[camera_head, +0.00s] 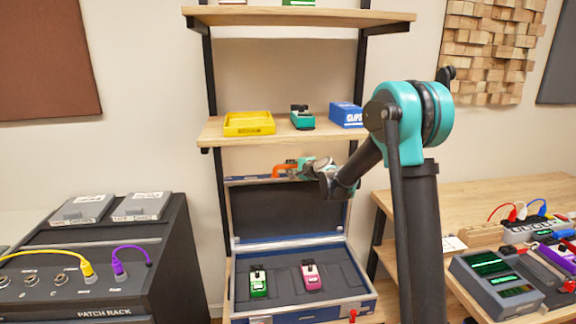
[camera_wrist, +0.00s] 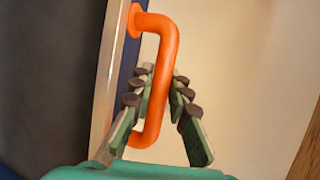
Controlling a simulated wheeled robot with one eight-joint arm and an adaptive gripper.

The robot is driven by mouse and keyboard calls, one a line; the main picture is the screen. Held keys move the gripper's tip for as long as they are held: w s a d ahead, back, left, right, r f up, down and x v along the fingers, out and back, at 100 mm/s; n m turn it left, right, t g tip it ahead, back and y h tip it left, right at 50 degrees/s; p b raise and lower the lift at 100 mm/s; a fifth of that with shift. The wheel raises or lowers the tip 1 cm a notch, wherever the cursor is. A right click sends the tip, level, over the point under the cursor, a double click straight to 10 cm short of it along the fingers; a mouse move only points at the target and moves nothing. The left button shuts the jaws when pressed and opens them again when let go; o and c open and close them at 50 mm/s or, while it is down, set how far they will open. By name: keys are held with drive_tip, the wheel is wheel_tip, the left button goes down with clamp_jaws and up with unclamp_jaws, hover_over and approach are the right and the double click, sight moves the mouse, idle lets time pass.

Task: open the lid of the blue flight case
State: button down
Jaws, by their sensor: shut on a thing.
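The blue flight case (camera_head: 303,317) sits on the shelf unit below the middle shelf. Its lid (camera_head: 282,208) stands up at the back, near upright, with its dark lining facing out. Two pedals lie in the case, a green one (camera_head: 258,281) and a pink one (camera_head: 311,276). The orange handle (camera_head: 284,170) is at the lid's top edge; it also shows in the wrist view (camera_wrist: 171,50). My gripper (camera_head: 298,169) is at this handle. In the wrist view its fingers (camera_wrist: 161,88) are on both sides of the handle bar, shut on it.
The wooden shelf (camera_head: 285,133) above the lid holds a yellow tray (camera_head: 248,123), a teal pedal (camera_head: 302,117) and a blue box (camera_head: 346,115). A patch rack (camera_head: 110,290) stands at left. A wooden table (camera_head: 480,205) with gear is at right.

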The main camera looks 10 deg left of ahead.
drive_tip(key=shift+s+d, duration=0.2)
drive_tip(key=shift+s, duration=0.35)
drive_tip(key=shift+s+d, duration=0.15)
drive_tip(key=shift+s, duration=0.35)
drive_tip(key=c, duration=1.7)
unclamp_jaws()
drive_tip(key=v, duration=1.2)
